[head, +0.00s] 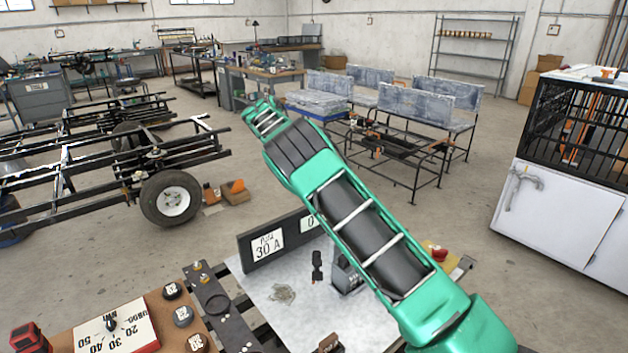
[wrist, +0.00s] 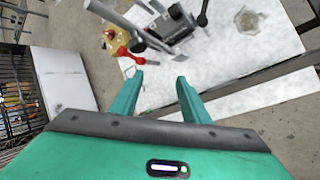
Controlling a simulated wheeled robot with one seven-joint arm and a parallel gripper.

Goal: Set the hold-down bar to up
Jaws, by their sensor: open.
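My gripper (wrist: 160,77) is open and empty in the wrist view, its two green fingers apart. Beyond its fingertips is a grey metal fixture (wrist: 183,28) on a white plate (wrist: 250,50). A flat grey bar (wrist: 118,22) runs across the fixture at a slant and looks like the hold-down bar; I cannot tell its setting. A red ball-ended lever (wrist: 139,60) lies just ahead of the left fingertip, apparently apart from it. In the head view the fixture (head: 345,272) is partly hidden by my green arm. I cannot make out my gripper there.
A black-tipped handle (wrist: 204,12) rises beside the fixture. A clear faceted piece (head: 282,293) lies on the plate. A dark sign (head: 268,244) reading 30 A stands at its back edge. A dial panel (head: 110,330) is at lower left, a white cabinet (head: 555,205) at right.

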